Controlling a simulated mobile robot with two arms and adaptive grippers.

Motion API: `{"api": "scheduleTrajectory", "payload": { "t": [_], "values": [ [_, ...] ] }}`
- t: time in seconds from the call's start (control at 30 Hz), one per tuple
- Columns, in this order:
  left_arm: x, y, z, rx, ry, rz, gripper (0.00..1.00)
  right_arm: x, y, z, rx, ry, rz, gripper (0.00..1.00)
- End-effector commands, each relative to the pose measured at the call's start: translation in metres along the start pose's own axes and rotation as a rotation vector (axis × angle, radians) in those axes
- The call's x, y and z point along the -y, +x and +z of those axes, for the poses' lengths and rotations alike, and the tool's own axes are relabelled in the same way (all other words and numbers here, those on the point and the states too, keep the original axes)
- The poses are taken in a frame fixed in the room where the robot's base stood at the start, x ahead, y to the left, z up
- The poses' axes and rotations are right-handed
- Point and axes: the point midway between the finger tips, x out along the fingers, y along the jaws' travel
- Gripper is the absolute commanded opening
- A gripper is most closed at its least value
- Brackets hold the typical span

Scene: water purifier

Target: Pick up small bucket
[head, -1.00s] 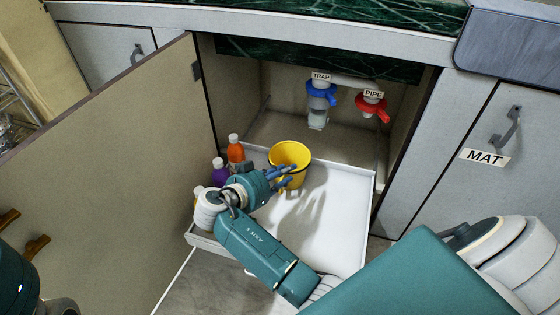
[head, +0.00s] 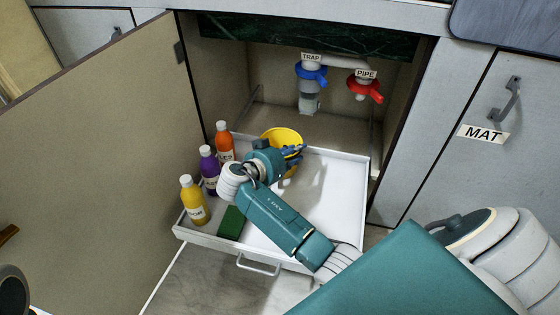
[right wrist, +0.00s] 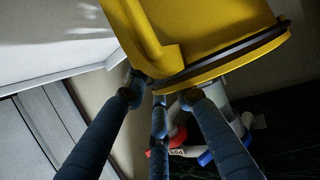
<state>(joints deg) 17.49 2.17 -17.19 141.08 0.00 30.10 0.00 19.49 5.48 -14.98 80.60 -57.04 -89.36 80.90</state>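The small yellow bucket (head: 283,138) stands upright in the pulled-out white tray under the counter. My right gripper (head: 291,151) is in front of it, its blue fingers overlapping the bucket's near side and hiding part of it. In the right wrist view the bucket (right wrist: 205,35) is close up, with a dark band along its edge. The fingers (right wrist: 160,92) are extended and apart, tips close to that edge. Whether they touch it is unclear, and I see no closed grasp. My left gripper is not in view.
Orange (head: 225,142), purple (head: 208,170) and yellow (head: 193,201) bottles and a green block (head: 231,222) fill the tray's left side. The tray's right side (head: 335,205) is clear. Blue (head: 311,76) and red (head: 366,88) valves hang behind. The open door (head: 95,165) stands left.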

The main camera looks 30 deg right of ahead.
Motion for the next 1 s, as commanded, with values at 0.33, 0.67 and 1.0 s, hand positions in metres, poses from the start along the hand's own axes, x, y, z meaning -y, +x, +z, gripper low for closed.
{"api": "scheduleTrajectory", "payload": {
  "t": [0.33, 0.67, 1.0],
  "values": [
    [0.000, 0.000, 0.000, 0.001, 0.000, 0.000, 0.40, 0.000, -0.001, 0.000, 0.000, 0.000, 0.000, 0.00],
    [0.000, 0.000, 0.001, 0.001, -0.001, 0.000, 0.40, 0.000, -0.001, 0.000, 0.001, -0.002, 0.001, 0.00],
    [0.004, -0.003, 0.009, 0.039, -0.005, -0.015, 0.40, 0.000, -0.011, -0.024, 0.001, 0.000, 0.001, 0.00]
  ]
}}
